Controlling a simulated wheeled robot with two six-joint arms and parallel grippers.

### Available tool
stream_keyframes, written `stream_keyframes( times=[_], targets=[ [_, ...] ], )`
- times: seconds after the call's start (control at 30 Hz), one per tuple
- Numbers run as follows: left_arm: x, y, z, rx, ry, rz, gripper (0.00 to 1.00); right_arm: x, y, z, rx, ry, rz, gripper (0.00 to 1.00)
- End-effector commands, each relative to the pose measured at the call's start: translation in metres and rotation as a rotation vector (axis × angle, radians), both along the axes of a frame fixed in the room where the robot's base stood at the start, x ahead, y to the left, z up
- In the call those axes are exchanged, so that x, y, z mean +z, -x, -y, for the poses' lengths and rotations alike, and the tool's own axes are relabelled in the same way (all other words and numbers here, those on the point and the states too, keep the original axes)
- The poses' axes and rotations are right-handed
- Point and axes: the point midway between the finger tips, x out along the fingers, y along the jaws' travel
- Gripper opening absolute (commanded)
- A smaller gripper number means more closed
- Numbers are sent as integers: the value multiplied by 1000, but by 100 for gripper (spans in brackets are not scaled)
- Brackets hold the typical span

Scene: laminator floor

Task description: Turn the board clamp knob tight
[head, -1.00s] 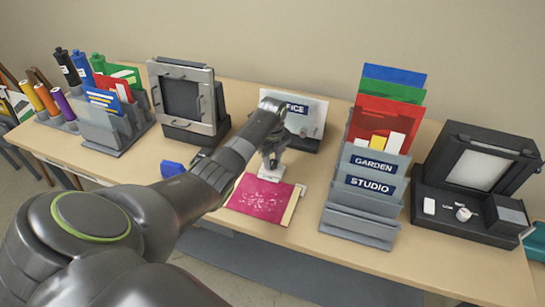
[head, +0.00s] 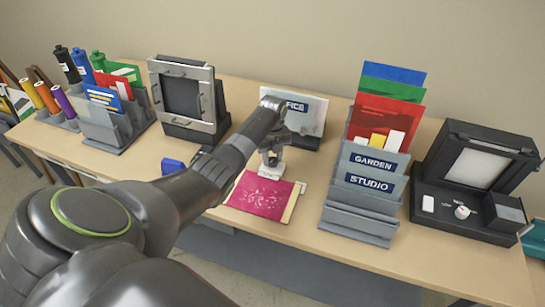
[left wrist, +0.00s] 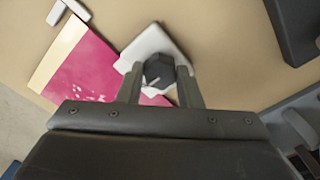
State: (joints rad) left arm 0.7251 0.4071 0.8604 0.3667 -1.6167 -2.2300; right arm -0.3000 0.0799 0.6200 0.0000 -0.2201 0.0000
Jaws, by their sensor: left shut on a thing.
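The board clamp is a pale block (head: 271,171) at the back edge of a magenta board (head: 255,194) with a cream strip along one edge. Its dark knob (left wrist: 158,70) has a light pointer line and stands on the white clamp base (left wrist: 152,42) in the left wrist view. My left gripper (left wrist: 160,76) is shut on the knob, with one finger on each side. In the head view my left gripper (head: 272,155) is above the clamp, and the knob is mostly hidden by it. My right gripper is not in view.
Behind my gripper stands a clear holder with an office label (head: 305,112). A grey file rack (head: 362,212) and a black machine (head: 470,195) are to the right. A grey framed press (head: 188,100) and a blue block (head: 172,166) are to the left.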

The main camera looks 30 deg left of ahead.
Motion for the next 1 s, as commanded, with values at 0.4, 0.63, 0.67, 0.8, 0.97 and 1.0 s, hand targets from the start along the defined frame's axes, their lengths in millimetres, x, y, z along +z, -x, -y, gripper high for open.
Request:
stream_keyframes(
  times=[0.4, 0.63, 0.67, 0.8, 0.97, 1.0],
  targets=[
    [1, -1, 0, 0, -1, 2, 54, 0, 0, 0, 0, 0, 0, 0],
    [9, -1, 0, 1, -1, 3, 54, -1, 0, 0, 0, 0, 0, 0],
    [13, -1, -1, 1, -1, 4, 54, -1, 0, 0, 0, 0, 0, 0],
    [37, -2, -1, -1, -2, 7, 54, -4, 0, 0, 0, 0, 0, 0],
    [76, -2, -1, -1, -3, 9, 54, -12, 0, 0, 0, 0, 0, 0],
    [86, -2, -1, -1, -3, 9, 54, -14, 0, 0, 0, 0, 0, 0]
  ],
)
